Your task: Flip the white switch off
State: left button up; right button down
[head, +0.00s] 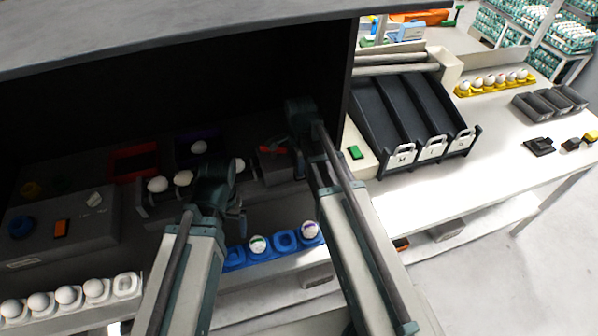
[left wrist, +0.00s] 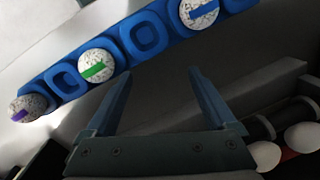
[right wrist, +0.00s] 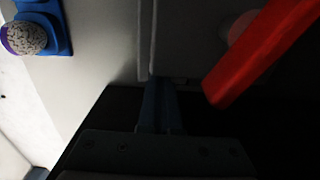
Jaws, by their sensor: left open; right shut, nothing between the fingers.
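A small white switch (head: 95,199) sits on the top right of the grey control box (head: 60,250) at the left in the head view. It appears tilted, but its setting is too small to tell. My left gripper (head: 238,200) is well to the right of that box, beside the blue egg tray; in the left wrist view it is open and empty (left wrist: 158,75). My right gripper (head: 298,172) is inside the dark housing; in the right wrist view its fingers (right wrist: 160,85) are shut with nothing between them. Neither wrist view shows the white switch.
The box also has an orange switch (head: 61,229) and a blue knob (head: 20,227). A red bar (right wrist: 255,55) is close beside my right fingers. A blue tray (left wrist: 68,82) holds patterned eggs. A white tray (head: 128,285) of eggs lies before the box. Black chutes (head: 405,105) stand right.

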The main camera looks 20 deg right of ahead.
pick_arm(q)
jog(key=shift+r, duration=0.2)
pick_arm(e)
jog(key=shift+r, duration=0.15)
pick_arm(q)
notch_tip(320, 180, up, 7)
jog(key=p, duration=0.7)
jog(key=shift+f, duration=0.15)
pick_arm(e)
notch_tip(320, 180, up, 7)
jog(key=shift+f, duration=0.15)
jog(key=shift+a, duration=0.1)
pick_arm(q)
jog(key=shift+f, duration=0.3)
pick_arm(e)
jog(key=s+a+n+h, duration=0.1)
jog(key=s+a+n, duration=1)
jog(key=n, duration=1)
jog(key=shift+s+a+f, duration=0.2)
jog(key=shift+s, duration=1.5)
